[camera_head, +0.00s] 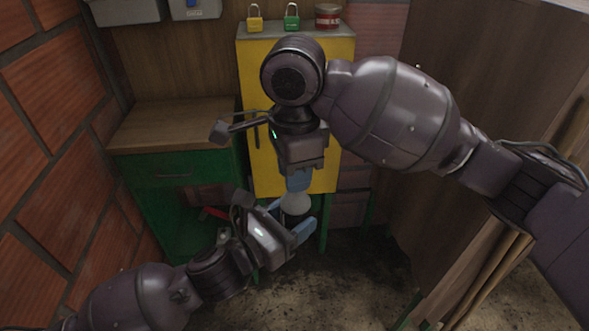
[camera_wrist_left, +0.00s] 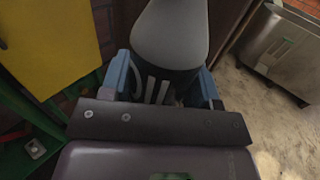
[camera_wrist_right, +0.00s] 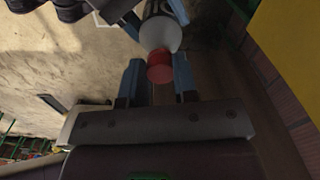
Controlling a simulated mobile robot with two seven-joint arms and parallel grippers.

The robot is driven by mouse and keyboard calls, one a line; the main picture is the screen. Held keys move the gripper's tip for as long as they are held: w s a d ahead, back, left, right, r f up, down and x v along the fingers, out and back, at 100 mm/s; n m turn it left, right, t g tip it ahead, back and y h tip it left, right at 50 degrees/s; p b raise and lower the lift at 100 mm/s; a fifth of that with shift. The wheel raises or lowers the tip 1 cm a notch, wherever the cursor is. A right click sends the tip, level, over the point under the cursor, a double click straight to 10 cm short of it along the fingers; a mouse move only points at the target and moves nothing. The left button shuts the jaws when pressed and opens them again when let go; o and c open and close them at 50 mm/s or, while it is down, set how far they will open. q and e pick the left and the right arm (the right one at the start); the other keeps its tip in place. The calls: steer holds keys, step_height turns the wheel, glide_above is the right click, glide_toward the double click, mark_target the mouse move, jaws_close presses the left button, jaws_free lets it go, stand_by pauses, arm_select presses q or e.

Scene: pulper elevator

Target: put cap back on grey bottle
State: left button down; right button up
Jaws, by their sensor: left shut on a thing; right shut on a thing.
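The grey bottle (camera_head: 296,204) has a light grey upper part and a dark band below. My left gripper (camera_head: 291,218) is shut on it by the dark part, and the bottle also fills the top of the left wrist view (camera_wrist_left: 170,35). My right gripper (camera_head: 299,183) points down from directly above the bottle. In the right wrist view the red cap (camera_wrist_right: 160,67) sits between its blue fingers, in line with the bottle's light top (camera_wrist_right: 161,33). The cap overlaps the bottle there; I cannot tell whether they touch. The cap is hidden in the head view.
A yellow cabinet (camera_head: 262,85) stands behind, with two padlocks and a red tin (camera_head: 328,16) on top. A green workbench with a wooden top (camera_head: 170,125) is at left. A brick wall and wooden panels flank the space. Poles (camera_head: 480,270) lean at right. The floor (camera_head: 340,270) is open.

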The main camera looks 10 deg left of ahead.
steer(key=shift+m, duration=0.8)
steer(key=o, duration=0.9)
steer(key=shift+r, duration=0.15)
steer(key=shift+r, duration=2.15)
steer(key=shift+c, duration=0.5)
